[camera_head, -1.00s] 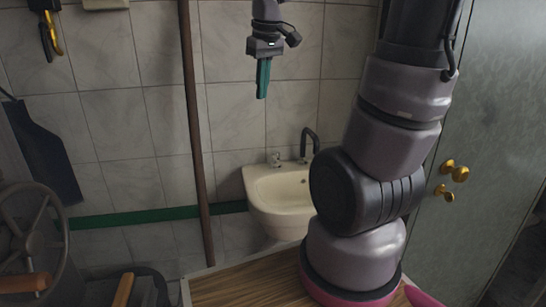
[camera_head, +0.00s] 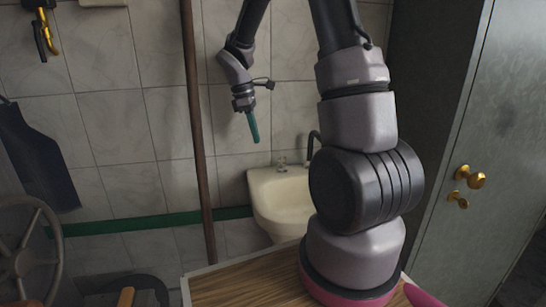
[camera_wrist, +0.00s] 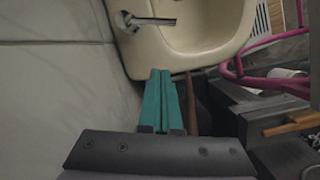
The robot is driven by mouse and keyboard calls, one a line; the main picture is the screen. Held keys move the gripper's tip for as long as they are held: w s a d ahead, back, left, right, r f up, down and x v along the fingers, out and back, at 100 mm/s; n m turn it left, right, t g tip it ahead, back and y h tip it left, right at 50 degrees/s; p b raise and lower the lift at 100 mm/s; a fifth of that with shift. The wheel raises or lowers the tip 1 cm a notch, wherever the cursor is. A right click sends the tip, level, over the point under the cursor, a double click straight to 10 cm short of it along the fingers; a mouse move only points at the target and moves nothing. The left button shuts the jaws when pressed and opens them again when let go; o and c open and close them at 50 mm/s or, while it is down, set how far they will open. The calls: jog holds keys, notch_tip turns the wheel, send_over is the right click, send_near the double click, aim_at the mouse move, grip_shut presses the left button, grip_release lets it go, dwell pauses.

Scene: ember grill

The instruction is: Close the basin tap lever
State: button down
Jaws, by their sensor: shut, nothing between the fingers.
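The cream basin (camera_head: 266,197) is on the tiled wall, partly hidden behind my arm. In the wrist view my gripper (camera_wrist: 160,72) overlaps the edge of the basin (camera_wrist: 195,45). I cannot tell the lever's exact position.
A dark vertical pole (camera_head: 196,120) stands left of the basin. A wooden tabletop (camera_head: 245,287) is in front, below it. A grey door (camera_head: 465,130) with brass knobs is on the right. In the wrist view, pink tubing (camera_wrist: 262,80) and dark objects lie on the right.

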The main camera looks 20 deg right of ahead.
aim_at(281, 163)
jog(key=d+f, duration=0.1)
jog(key=f, duration=0.1)
jog(key=s+d+f, duration=0.1)
jog(key=f, duration=0.1)
jog(key=s+d+f, duration=0.1)
jog(key=d+f, duration=0.1)
jog(key=f, duration=0.1)
jog(key=shift+s, duration=0.15)
jog(key=shift+s+d+f, duration=0.15)
jog(key=shift+s+d, duration=0.05)
jog(key=shift+d, duration=0.2)
jog(key=shift+s+d+n, duration=0.7)
jog(key=shift+d+n, duration=0.1)
jog(key=shift+n, duration=0.4)
